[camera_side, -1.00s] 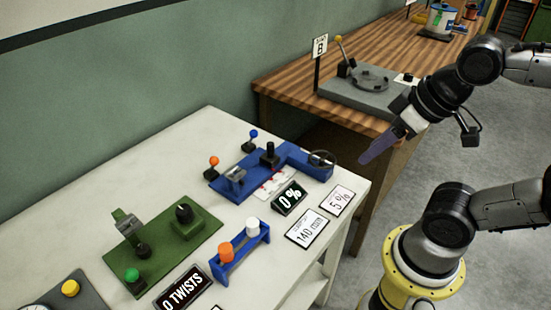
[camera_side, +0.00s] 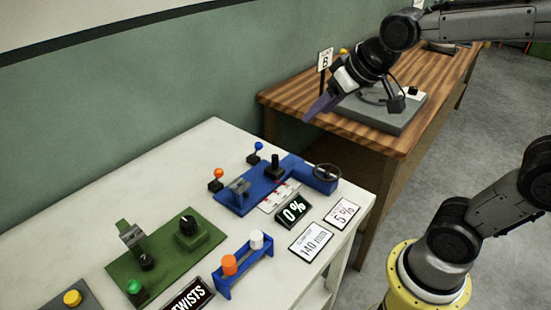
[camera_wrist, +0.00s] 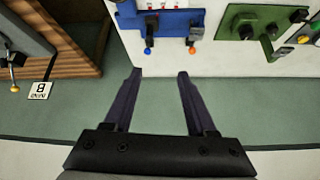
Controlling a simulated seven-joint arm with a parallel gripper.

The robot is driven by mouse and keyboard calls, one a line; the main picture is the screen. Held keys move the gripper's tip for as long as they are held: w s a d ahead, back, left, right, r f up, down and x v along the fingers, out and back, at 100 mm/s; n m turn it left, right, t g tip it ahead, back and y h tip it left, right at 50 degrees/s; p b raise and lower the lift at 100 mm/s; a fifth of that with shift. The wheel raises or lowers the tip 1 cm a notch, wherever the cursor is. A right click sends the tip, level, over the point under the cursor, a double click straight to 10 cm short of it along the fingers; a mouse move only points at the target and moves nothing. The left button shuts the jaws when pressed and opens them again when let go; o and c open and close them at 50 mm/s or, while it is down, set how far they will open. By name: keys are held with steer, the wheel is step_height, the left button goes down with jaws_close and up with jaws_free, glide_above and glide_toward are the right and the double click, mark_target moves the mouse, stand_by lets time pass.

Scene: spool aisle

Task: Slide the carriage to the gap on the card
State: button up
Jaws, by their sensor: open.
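A blue slide unit (camera_side: 262,187) lies on the white table, with a grey clamp-like part (camera_side: 238,187), an upright black knob (camera_side: 275,165) and a handwheel (camera_side: 327,173) at its right end. I cannot tell for sure which part is the carriage. A card reading 140 mm (camera_side: 311,242) lies in front of it. My gripper (camera_side: 318,108) is open and empty, high above and behind the unit, apart from it. In the wrist view the open fingers (camera_wrist: 159,76) point toward the blue unit (camera_wrist: 172,20), which is at the top edge.
A 0 % display (camera_side: 293,209) and a 5 % card (camera_side: 342,213) lie near the unit. Orange (camera_side: 217,178) and blue (camera_side: 257,153) levers stand behind it. A green unit (camera_side: 165,255) and a blue stand with orange and white knobs (camera_side: 244,264) are leftward. A wooden bench (camera_side: 380,148) stands behind.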

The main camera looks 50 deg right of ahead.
steer(key=w+d+f+g, duration=0.1)
steer(key=w+d+f, duration=0.1)
steer(key=w+f, duration=0.5)
steer(key=m+g, duration=0.1)
steer(key=g, duration=0.1)
glide_toward(276, 156)
steer(key=x, duration=1)
steer(key=shift+w+f, duration=0.15)
steer(key=shift+f, duration=0.15)
jaws_close()
stand_by(0.5)
